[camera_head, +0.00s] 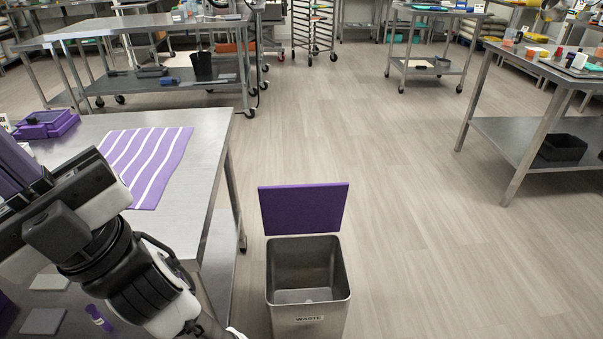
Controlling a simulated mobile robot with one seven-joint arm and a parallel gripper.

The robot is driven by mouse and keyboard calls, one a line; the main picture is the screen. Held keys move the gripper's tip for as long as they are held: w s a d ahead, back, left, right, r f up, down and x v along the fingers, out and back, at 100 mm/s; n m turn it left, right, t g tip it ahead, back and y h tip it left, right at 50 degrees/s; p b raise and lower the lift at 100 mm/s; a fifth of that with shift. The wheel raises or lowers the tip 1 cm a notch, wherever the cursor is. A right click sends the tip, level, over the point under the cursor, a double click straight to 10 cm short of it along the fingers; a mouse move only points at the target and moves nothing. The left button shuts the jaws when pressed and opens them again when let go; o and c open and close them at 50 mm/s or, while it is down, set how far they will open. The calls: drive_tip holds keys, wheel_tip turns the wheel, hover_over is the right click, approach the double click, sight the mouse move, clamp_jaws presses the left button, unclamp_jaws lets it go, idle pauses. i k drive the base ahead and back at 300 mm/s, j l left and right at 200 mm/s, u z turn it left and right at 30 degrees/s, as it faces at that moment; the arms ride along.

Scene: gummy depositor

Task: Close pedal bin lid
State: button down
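The pedal bin (308,314) is a square grey metal bin with a "WASTE" label on its front. It stands on the floor at the lower middle, right of the near table. Its purple lid (304,209) is open and stands nearly upright at the bin's back edge. The inside of the bin shows and looks empty. The bin's base and any pedal are cut off by the bottom edge. My arm crosses the lower left, over the near table and well left of the bin. It runs toward the left edge, and my gripper's fingers are not visible.
The near steel table (208,172) carries a purple and white striped mat (147,161) and a purple tray (46,124). A steel table (505,128) stands at the right, with a black tub (562,148) on its lower shelf. The floor right of the bin is clear.

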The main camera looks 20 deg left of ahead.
sight(288, 210)
drive_tip(key=i+l+u, duration=0.1)
drive_tip(key=u, duration=0.25)
drive_tip(key=l+u, duration=0.1)
drive_tip(key=u, duration=0.2)
drive_tip(key=i+l+u, duration=0.1)
drive_tip(key=u, duration=0.25)
drive_tip(key=i+l+u, duration=0.1)
drive_tip(key=l+u, duration=0.2)
drive_tip(key=l, duration=0.15)
drive_tip(key=i+l+u, duration=0.1)
drive_tip(key=l+u, duration=0.2)
drive_tip(key=l, duration=0.2)
drive_tip(key=l+u, duration=0.25)
drive_tip(key=l, duration=0.65)
drive_tip(key=l+u, duration=0.1)
drive_tip(key=l, duration=2.1)
